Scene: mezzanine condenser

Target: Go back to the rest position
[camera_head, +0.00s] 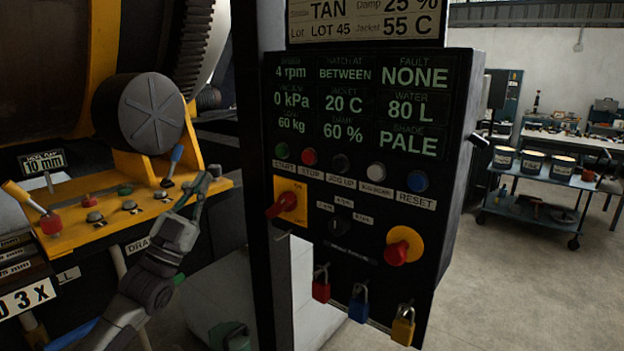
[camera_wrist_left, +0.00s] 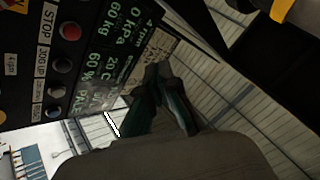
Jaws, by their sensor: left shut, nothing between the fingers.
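My left arm reaches up from the lower left in the head view. Its gripper (camera_head: 212,174) is shut and empty, just left of the black post that stands beside the control panel (camera_head: 375,160). In the left wrist view the fingertips (camera_wrist_left: 158,72) are together, with the panel's display and buttons behind them to the left. I cannot tell how far the fingers are from the panel. My right gripper is not in view.
A yellow lever console (camera_head: 120,212) lies just left of the gripper. The panel has a red switch (camera_head: 283,205), a red knob (camera_head: 398,252) and hanging padlocks (camera_head: 358,303). A trolley (camera_head: 530,208) with cans stands at the right; the floor before it is clear.

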